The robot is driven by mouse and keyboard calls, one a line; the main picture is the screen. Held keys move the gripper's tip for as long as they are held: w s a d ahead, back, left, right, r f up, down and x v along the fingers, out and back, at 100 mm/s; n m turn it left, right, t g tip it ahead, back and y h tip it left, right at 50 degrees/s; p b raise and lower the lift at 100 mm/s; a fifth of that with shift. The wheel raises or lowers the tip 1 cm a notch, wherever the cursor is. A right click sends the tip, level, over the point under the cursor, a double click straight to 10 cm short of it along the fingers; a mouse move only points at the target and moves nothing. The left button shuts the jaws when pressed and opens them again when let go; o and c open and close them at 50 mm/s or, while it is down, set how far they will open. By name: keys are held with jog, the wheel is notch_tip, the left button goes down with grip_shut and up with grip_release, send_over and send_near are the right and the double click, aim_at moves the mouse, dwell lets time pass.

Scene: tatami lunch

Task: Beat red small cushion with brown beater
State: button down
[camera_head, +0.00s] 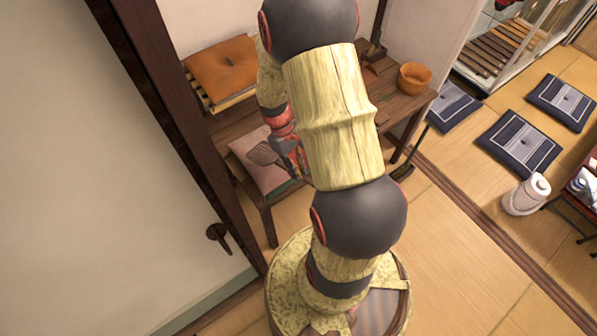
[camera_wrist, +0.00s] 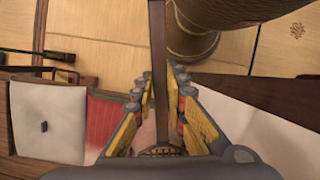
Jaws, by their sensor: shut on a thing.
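My gripper (camera_wrist: 160,88) is shut on the brown beater (camera_wrist: 158,45). In the wrist view the beater's shaft runs up between the yellow-padded fingers, and its woven head (camera_wrist: 162,152) shows near the bottom edge. In the head view the beater's flat head (camera_head: 262,153) sticks out left of my gripper (camera_head: 287,150), in front of a pale pink cushion. A red cushion-like patch (camera_wrist: 104,120) lies left of the fingers in the wrist view, partly hidden by them. Whether the beater touches any cushion cannot be told. My arm hides much of the bench in the head view.
A wooden bench (camera_head: 228,122) holds an orange cushion (camera_head: 222,72) and a round orange-brown container (camera_head: 414,78). The pale pink cushion (camera_head: 250,150) lies low at the bench. A dark door frame (camera_head: 165,110) stands close on the left.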

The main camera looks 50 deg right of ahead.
notch_tip(320, 180, down, 10)
jog(key=b, duration=0.6)
notch_tip(320, 180, up, 10)
jog(key=p, duration=0.7)
jog(key=shift+r+p, duration=0.2)
jog(key=shift+p, duration=0.2)
jog(key=shift+f, duration=0.1)
jog(key=shift+a, duration=0.1)
